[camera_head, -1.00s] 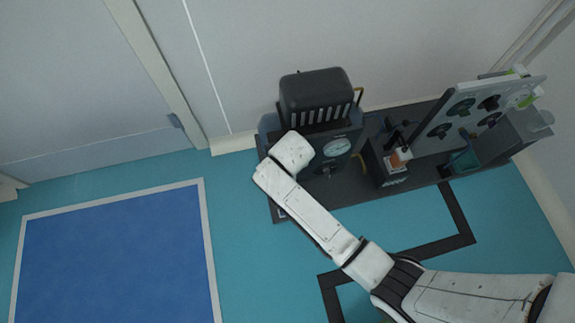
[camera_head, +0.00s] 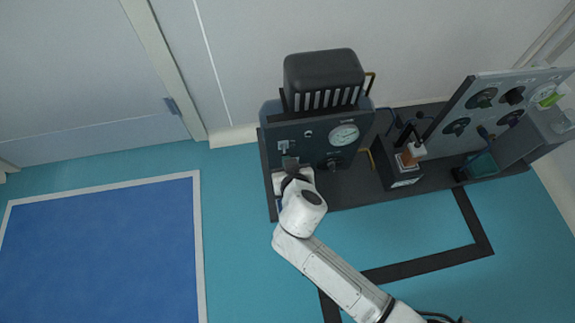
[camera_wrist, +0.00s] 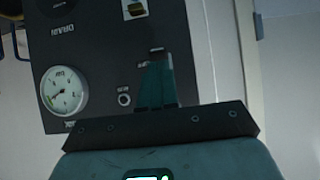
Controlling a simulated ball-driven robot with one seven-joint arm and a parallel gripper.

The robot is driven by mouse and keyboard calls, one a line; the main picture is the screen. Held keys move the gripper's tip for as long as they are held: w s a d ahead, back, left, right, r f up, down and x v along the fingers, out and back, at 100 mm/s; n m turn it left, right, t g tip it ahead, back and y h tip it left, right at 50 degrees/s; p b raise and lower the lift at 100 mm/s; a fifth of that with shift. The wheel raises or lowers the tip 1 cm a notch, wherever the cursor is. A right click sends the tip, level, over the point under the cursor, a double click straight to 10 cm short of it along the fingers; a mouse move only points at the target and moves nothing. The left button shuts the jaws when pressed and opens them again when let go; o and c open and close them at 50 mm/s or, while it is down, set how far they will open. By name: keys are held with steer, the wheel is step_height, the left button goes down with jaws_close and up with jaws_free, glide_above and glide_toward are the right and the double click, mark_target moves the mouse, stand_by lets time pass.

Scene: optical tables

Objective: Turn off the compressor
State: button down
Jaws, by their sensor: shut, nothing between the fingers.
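The compressor (camera_head: 272,128) is a dark box with a black ribbed housing (camera_head: 325,70) on top, standing against the wall in the head view. Its front panel has a round gauge (camera_head: 343,135), a dark knob (camera_head: 333,164) and a small light switch plate (camera_head: 284,146) at the left. The gauge also shows in the wrist view (camera_wrist: 63,92), beside a small round fitting (camera_wrist: 124,99). My gripper (camera_head: 290,162) is shut and empty, just in front of the panel's left part, below the switch plate. In the wrist view its fingers (camera_wrist: 157,60) hide part of the panel; I cannot tell whether they touch it.
A dark box with an orange and white item (camera_head: 411,155) stands right of the compressor on a dark base (camera_head: 350,190). A grey panel with several black knobs (camera_head: 500,105) is further right. The teal floor and blue mat (camera_head: 110,250) at the left are clear.

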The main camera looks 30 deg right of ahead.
steer(key=shift+w+r, duration=0.15)
steer(key=shift+r, duration=0.2)
steer(key=shift+w+d+r+p, duration=0.25)
steer(key=shift+w+d+p, duration=0.1)
steer(key=shift+w, duration=0.25)
steer(key=shift+a, duration=0.1)
